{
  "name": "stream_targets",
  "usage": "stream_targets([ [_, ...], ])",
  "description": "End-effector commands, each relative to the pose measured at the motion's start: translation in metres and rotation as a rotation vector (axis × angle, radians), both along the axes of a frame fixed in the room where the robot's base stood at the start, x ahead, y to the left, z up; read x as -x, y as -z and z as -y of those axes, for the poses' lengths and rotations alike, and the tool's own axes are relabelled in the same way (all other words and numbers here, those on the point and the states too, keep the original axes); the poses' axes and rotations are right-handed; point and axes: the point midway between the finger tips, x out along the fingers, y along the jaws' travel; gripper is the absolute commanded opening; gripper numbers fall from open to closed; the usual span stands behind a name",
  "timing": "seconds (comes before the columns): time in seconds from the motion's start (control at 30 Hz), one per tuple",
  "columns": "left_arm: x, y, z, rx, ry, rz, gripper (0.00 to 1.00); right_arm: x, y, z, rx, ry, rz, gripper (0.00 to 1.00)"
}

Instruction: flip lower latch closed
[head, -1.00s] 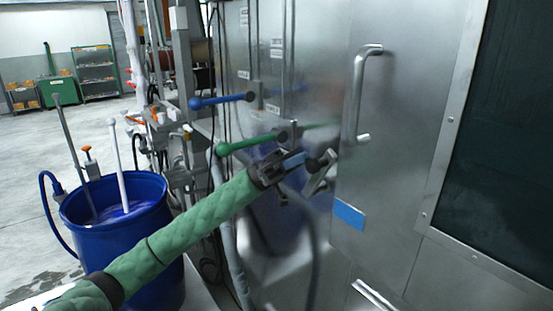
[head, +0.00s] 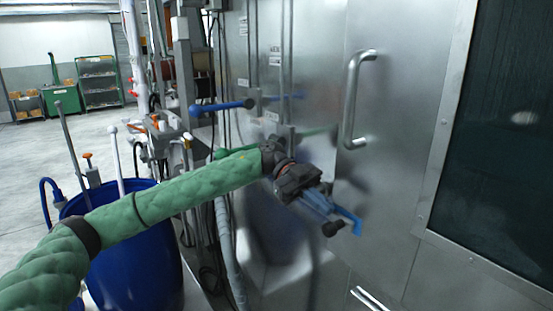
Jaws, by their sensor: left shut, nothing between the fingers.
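The lower latch on the steel door is mostly hidden behind my left gripper (head: 322,205). A black knob (head: 333,230), which looks like the latch's end, shows just below the fingertips. The gripper is shut with nothing between its fingers and points down and right across the door seam. It is close to the knob, but I cannot tell whether they touch. My right gripper is not in view.
A door handle (head: 351,100) stands out above right. A blue barrel (head: 135,262) stands at lower left under my arm. A dark window (head: 510,130) fills the right.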

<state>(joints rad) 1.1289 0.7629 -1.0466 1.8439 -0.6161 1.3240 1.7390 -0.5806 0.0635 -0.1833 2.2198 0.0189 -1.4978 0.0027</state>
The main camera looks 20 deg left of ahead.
Motion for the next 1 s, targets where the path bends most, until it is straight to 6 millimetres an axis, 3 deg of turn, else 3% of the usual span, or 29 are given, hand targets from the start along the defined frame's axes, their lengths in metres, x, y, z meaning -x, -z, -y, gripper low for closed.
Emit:
stream_targets([
  [0.17,0.003,0.014,0.004,-0.063,0.000,0.049,0.00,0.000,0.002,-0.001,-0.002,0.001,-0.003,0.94],
  [0.4,0.006,0.024,0.007,-0.068,-0.001,0.053,0.00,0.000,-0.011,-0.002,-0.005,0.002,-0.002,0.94],
  [0.57,0.006,0.026,0.008,-0.067,-0.001,0.053,0.00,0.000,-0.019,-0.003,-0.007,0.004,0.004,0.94],
  [1.0,0.006,0.026,0.008,-0.066,-0.001,0.052,0.00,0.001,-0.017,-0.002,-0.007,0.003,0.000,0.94],
])
